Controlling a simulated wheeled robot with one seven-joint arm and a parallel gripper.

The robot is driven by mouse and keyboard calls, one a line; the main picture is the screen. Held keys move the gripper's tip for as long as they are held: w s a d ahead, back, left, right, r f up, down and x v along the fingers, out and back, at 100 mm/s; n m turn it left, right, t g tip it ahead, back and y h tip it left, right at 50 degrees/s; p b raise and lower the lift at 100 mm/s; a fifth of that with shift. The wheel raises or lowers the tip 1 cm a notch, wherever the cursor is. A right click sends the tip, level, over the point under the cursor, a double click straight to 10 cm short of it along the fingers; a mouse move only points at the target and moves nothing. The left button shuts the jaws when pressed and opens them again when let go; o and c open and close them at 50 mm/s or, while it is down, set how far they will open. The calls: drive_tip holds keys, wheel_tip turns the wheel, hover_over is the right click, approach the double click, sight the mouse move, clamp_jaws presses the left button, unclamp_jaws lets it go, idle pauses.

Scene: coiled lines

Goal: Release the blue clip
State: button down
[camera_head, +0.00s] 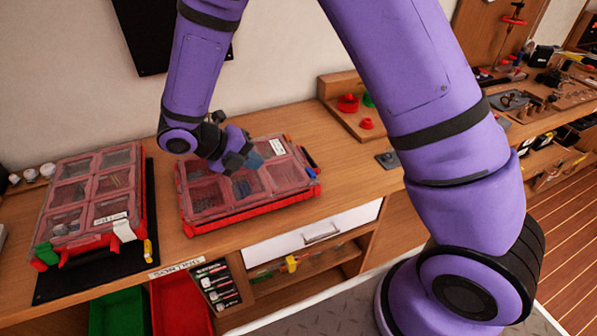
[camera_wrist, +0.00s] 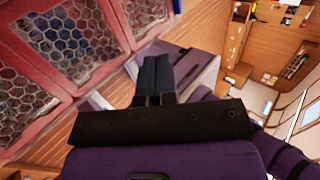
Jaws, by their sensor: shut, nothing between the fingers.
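A red organizer case (camera_head: 232,212) with clear compartment windows lies on the wooden bench. A small blue clip (camera_head: 309,158) is at its right end; whether it is latched is too small to tell. My gripper (camera_head: 250,160) is over the middle of the case lid, left of the clip and apart from it. In the wrist view my gripper (camera_wrist: 156,72) shows its two dark fingers together, with nothing between them. The red case lid (camera_wrist: 88,85) fills the left of that view. The clip cannot be made out there.
A second red case (camera_head: 85,200) with a green clip (camera_head: 46,254) and a white clip (camera_head: 124,231) lies on a black mat at the left. A wooden tray with red knobs (camera_head: 348,103) stands behind right. A white drawer (camera_head: 318,234) is below the bench edge.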

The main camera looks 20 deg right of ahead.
sight(307, 172)
drive_tip(key=shift+a+f, duration=0.1)
drive_tip(key=shift+f, duration=0.1)
drive_tip(key=shift+d+f, duration=0.3)
drive_tip(key=shift+d, duration=0.05)
drive_tip(key=x, duration=0.8)
drive_tip(key=shift+s+d+f, duration=0.1)
drive_tip(key=shift+d+f, duration=0.15)
drive_tip(key=shift+d, duration=2.15)
drive_tip(key=shift+d, duration=0.1)
